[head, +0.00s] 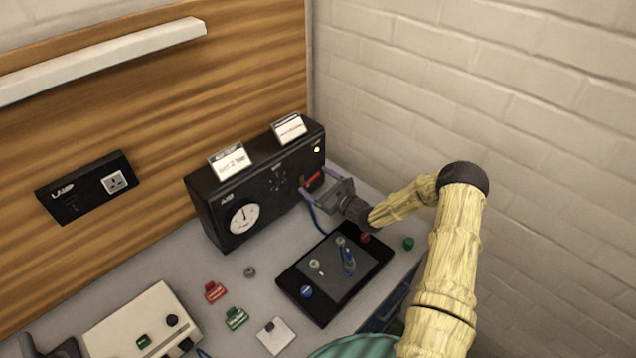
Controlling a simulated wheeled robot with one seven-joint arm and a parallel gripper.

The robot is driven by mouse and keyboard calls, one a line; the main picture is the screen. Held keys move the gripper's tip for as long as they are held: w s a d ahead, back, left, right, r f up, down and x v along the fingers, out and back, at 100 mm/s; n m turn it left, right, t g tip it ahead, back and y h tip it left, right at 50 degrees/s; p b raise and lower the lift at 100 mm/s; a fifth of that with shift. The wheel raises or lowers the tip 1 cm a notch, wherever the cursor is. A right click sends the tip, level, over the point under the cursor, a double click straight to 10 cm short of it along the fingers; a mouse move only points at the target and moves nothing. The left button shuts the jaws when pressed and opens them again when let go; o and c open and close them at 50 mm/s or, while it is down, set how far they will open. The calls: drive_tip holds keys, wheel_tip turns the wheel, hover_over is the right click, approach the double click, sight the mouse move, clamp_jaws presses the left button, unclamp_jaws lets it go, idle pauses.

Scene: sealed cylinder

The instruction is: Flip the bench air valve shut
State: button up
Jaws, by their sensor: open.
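The bench air unit is a black box (215,200) at the back right of the bench, with a round white gauge (244,219) on its front. Whether a finger touches the lever cannot be told. The fingers partly hide the valve body.
A black panel (318,312) with small fittings lies in front of the box. Red (215,292) and green (236,318) tags, a white plate (275,336) and a cream box (130,320) lie to the left. A green knob (408,243) is near the right wall (520,120).

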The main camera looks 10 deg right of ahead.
drive_tip(key=c, duration=1)
drive_tip(key=shift+f+m, duration=0.25)
drive_tip(key=shift+m, duration=1.05)
drive_tip(key=o, duration=1)
drive_tip(key=shift+b, duration=0.3)
drive_tip(key=b+v, duration=0.4)
drive_tip(key=v, duration=1.3)
drive_tip(key=shift+s+d+b, duration=0.15)
drive_tip(key=shift+d+b, duration=0.05)
drive_tip(key=shift+b, duration=0.1)
